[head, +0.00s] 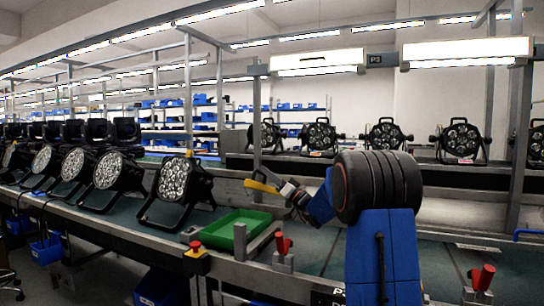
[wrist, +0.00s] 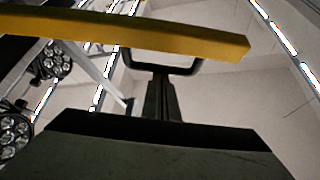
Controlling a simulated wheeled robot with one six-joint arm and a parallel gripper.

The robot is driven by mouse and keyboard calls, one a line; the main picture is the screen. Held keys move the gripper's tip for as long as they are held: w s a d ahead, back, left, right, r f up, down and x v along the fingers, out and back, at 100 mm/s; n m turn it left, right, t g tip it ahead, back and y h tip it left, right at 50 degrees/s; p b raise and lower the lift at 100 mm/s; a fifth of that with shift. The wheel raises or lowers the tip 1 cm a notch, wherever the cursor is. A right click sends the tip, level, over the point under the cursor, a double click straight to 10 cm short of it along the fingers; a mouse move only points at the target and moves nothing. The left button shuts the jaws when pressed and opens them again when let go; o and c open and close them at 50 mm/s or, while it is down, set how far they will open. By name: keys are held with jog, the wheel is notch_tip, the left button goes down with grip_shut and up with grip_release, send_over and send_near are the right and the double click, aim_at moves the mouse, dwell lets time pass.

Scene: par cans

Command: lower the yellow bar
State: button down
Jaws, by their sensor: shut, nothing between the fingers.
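The yellow bar (head: 262,187) is a short, slim piece near the middle of the head view, beside the end of my arm and above the green tray. In the wrist view the yellow bar (wrist: 150,32) runs across the top, tilting slightly down to the right, with its blunt end at upper right. My gripper (head: 290,194) is small and partly hidden by my arm in the head view. In the wrist view my shut gripper (wrist: 161,92) points up toward the bar, with a dark loop-shaped piece at the bar's underside. I cannot tell whether they touch.
A green tray (head: 232,229) lies on the bench below the bar. A par can (head: 174,180) stands left of it, with several more further left and on the back bench. Red clamps (head: 283,243) stand along the front rail. A grey post (head: 257,120) rises behind the bar.

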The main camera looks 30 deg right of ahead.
notch_tip(320, 180, down, 8)
jog(key=s+a+n+y, duration=0.1)
jog(key=s+a+n, duration=0.1)
jog(key=shift+a+f, duration=0.15)
jog(key=shift+a, duration=0.2)
